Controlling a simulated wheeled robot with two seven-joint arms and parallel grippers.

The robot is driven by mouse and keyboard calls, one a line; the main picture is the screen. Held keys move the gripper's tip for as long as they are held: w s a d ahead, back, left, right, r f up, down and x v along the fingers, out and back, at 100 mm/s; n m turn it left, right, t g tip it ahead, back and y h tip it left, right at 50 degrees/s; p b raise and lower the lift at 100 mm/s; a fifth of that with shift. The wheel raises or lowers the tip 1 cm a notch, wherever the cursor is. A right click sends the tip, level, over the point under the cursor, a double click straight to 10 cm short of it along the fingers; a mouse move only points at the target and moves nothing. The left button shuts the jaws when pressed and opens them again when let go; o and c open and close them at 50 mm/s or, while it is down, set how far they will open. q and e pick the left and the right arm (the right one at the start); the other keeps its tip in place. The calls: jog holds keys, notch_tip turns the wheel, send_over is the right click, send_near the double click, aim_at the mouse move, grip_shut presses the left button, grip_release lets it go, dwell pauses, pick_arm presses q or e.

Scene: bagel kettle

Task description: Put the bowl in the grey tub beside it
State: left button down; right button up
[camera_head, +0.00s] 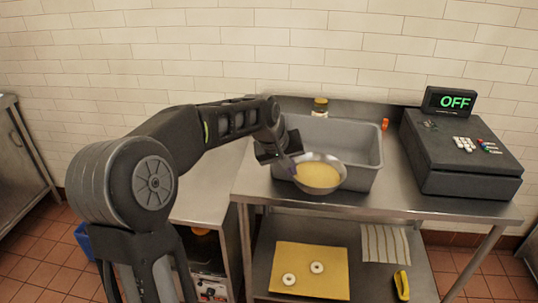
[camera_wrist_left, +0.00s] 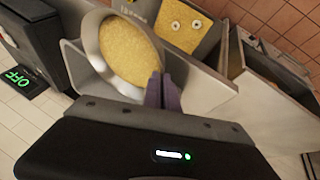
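The metal bowl (camera_head: 318,174) holds something yellow and grainy. In the head view it overlaps the front left part of the grey tub (camera_head: 362,165) and hides part of its front rim; I cannot tell its exact height over the tub. My left gripper (camera_head: 292,167) is at the bowl's left rim. In the left wrist view the purple fingers (camera_wrist_left: 164,92) are close together on the rim of the bowl (camera_wrist_left: 128,50), shut on it. The tub's wall also shows beside the bowl in the left wrist view (camera_wrist_left: 78,68). My right gripper is not in view.
A black cash register (camera_head: 462,160) with an OFF display stands right of the tub. A jar (camera_head: 320,107) and a small orange item (camera_head: 385,124) are behind it. A lower shelf holds a yellow board (camera_head: 310,270) with two bagels, a striped cloth (camera_head: 386,245) and a yellow object (camera_head: 401,285).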

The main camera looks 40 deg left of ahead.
pick_arm(q)
jog(key=d+f+m+g+h+b, duration=0.1)
jog(key=d+f+m, duration=0.3)
jog(key=d, duration=0.5)
jog(key=d+f+m+h, duration=0.3)
jog(key=d+f+m, duration=0.1)
jog(key=d, duration=0.6)
jog(key=shift+s+f+m+g+b, duration=0.15)
jog(key=shift+f+m+g+b, duration=0.15)
jog(key=shift+m+g+b, duration=0.15)
jog(key=shift+d, duration=0.1)
